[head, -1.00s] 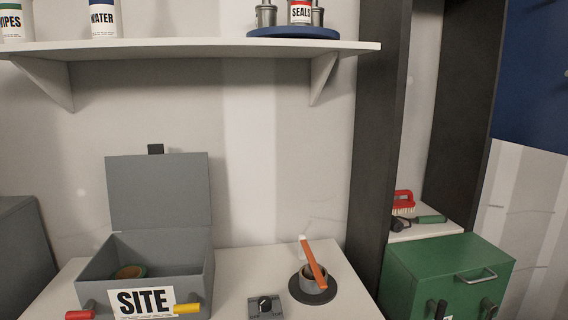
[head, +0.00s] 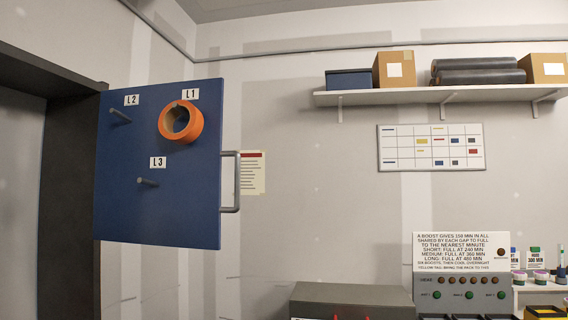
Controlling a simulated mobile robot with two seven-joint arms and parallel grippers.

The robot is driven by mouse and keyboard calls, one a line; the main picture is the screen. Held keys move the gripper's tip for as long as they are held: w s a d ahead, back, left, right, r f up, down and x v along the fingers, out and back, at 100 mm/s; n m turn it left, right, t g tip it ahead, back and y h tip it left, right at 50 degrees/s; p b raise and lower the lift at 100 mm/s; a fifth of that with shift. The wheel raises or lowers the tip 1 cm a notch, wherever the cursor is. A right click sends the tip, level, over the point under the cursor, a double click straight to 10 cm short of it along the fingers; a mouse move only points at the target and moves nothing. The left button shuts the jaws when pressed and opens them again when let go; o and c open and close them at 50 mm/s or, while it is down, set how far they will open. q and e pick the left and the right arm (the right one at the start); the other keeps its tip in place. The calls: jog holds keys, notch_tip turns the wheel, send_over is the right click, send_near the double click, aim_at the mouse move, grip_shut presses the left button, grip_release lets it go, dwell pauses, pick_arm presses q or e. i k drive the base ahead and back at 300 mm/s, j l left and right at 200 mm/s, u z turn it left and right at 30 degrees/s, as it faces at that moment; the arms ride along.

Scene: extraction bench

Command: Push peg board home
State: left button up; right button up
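The blue peg board (head: 160,205) is at the left of the head view, beside a dark cabinet frame. It carries pegs labelled L1, L2 and L3. An orange ring (head: 164,121) hangs at L1. The L2 peg (head: 120,116) and the L3 peg (head: 147,182) are bare. A grey bar handle (head: 237,182) is on the board's right edge. Neither of my grippers is in view.
The dark frame (head: 68,160) stands left of the board. A wall shelf (head: 440,93) with boxes and dark rolls is at upper right. A grey case (head: 350,297) and a control panel (head: 462,292) stand at the bottom.

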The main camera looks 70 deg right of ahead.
aim_at(150, 188)
jog(key=z, duration=2.05)
